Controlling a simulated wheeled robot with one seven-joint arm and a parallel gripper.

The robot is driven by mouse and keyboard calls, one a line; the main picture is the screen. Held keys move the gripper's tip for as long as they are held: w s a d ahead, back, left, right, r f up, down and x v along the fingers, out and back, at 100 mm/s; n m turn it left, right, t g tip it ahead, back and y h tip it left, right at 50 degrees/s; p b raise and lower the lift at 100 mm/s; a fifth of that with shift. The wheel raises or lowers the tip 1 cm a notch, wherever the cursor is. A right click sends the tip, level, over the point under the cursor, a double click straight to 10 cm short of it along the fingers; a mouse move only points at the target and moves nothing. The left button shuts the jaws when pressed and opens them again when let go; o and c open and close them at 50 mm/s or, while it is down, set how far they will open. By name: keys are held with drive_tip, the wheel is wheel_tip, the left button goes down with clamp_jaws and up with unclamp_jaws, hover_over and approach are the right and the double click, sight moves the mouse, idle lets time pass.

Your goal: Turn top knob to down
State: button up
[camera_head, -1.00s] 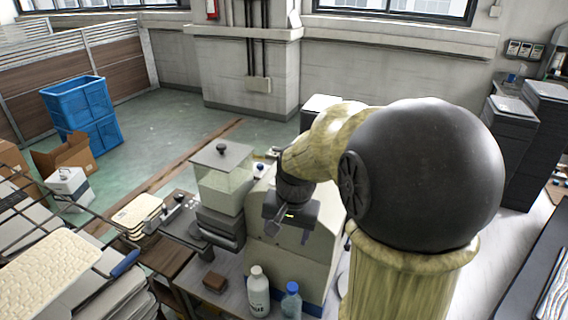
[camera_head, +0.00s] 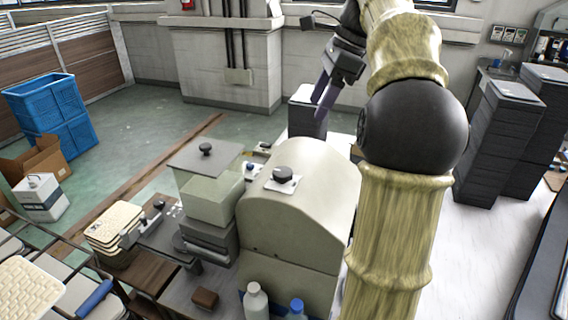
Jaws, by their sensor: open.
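A black knob (camera_head: 283,174) on a small white plate sits on top of the rounded beige machine (camera_head: 290,225). I cannot tell which one the task calls the top knob, nor which way either points. My gripper (camera_head: 318,108) is open and empty, its dark fingers pointing down. In the picture it is above and right of the machine's knob, apart from it.
A white bottle (camera_head: 256,302) and a blue-capped bottle (camera_head: 296,310) stand in front of the machine. A small brown block (camera_head: 205,299) lies to their left. Dark stacked trays (camera_head: 500,140) stand at right. Blue crates (camera_head: 50,115) stand on the floor at far left.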

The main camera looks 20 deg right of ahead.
sight(284, 171)
drive_tip(key=shift+s+a, duration=0.1)
drive_tip(key=b+x, duration=0.1)
drive_tip(key=x, duration=1.6)
drive_tip(key=shift+f+b, duration=0.25)
drive_tip(key=shift+b, duration=0.15)
drive_tip(key=c, duration=1)
drive_tip(key=shift+o, duration=0.2)
